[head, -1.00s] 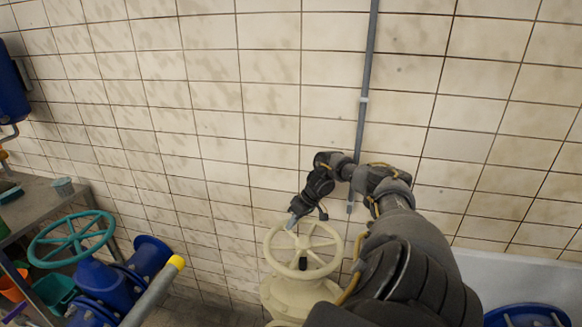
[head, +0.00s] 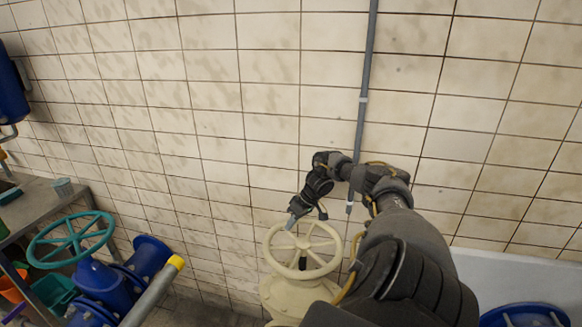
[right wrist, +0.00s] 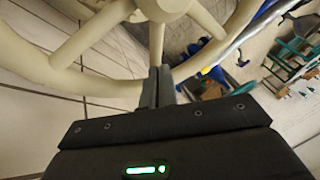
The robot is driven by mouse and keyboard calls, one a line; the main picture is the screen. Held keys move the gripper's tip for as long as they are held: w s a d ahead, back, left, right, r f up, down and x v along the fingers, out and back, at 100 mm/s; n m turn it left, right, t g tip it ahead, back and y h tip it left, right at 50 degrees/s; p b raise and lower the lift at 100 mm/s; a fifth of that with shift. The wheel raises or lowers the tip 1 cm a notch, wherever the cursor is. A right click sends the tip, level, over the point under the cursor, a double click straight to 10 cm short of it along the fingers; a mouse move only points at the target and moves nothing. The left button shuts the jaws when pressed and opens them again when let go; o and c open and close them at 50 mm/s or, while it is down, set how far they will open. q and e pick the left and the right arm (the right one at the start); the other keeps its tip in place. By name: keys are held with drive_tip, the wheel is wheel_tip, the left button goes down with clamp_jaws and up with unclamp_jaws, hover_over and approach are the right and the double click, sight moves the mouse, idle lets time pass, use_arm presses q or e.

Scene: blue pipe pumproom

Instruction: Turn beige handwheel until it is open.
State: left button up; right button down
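The beige handwheel (head: 336,247) sits on a beige valve body (head: 290,297) at the lower middle of the head view, in front of the tiled wall. Its rim and spokes also fill the top of the right wrist view (right wrist: 110,88). My right gripper (head: 291,222) is at the wheel's upper-left rim. In the right wrist view its fingers (right wrist: 158,85) are close together, crossing in front of the rim, with no rim visible between them. Whether they touch the rim is unclear. My right arm hides part of the valve's right side. My left gripper is out of view.
A teal handwheel (head: 72,240) on blue pipework (head: 150,257) stands at the lower left, beside a grey bench (head: 40,205). A grey conduit (head: 364,90) runs down the wall behind my arm. A blue round part (head: 522,314) is at the lower right.

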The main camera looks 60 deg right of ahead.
drive_tip(key=shift+s+a+f, duration=0.2)
drive_tip(key=shift+s+f, duration=0.05)
drive_tip(key=shift+f, duration=0.05)
idle(0.5)
drive_tip(key=b+v, duration=0.2)
drive_tip(key=v, duration=0.9)
drive_tip(key=shift+w+d, duration=0.2)
